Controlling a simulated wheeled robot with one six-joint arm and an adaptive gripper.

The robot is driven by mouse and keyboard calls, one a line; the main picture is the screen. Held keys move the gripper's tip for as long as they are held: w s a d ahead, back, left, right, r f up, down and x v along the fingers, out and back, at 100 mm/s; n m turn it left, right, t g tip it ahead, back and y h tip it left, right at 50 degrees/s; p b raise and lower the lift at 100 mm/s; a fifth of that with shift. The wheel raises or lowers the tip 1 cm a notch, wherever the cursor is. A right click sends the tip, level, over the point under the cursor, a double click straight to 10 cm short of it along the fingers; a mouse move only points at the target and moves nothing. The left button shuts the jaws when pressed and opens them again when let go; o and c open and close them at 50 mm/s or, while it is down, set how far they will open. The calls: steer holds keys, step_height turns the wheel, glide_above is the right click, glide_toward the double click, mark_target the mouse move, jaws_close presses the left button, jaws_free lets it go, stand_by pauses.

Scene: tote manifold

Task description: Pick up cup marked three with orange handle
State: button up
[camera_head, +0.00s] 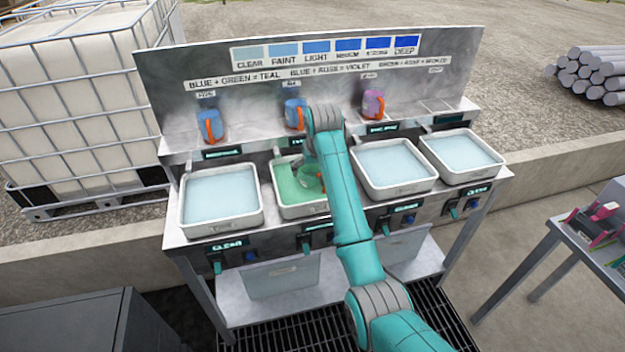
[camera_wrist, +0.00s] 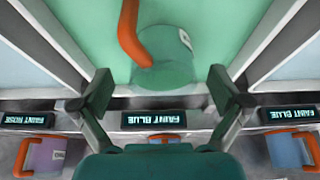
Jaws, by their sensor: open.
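A see-through green cup (camera_wrist: 165,70) with an orange handle (camera_wrist: 130,35) is in the tray of green liquid (camera_wrist: 215,20). Its small white tag is in view, but I cannot read a number on it. In the head view the cup (camera_head: 309,182) shows left of my arm, partly hidden. My gripper (camera_wrist: 157,90) is open, with one finger on each side of the cup's near end in the wrist view; I see no contact. Cups with orange handles stand on the shelf: a blue one (camera_head: 209,125), another blue one (camera_head: 294,114) and a purple one (camera_head: 372,105). Their numbers are not legible.
Trays of pale blue liquid stand to the left (camera_head: 222,226) and right (camera_head: 395,187) of the green one, with another at the far right (camera_head: 462,169). A sign panel (camera_head: 200,65) rises behind the shelf. Display labels (camera_wrist: 153,120) line the shelf edge.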

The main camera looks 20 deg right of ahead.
mark_target(311, 177)
steer(key=shift+x, duration=2.65)
steer(key=shift+a, duration=0.1)
steer(key=shift+c, duration=0.3)
steer(key=c, duration=1.2)
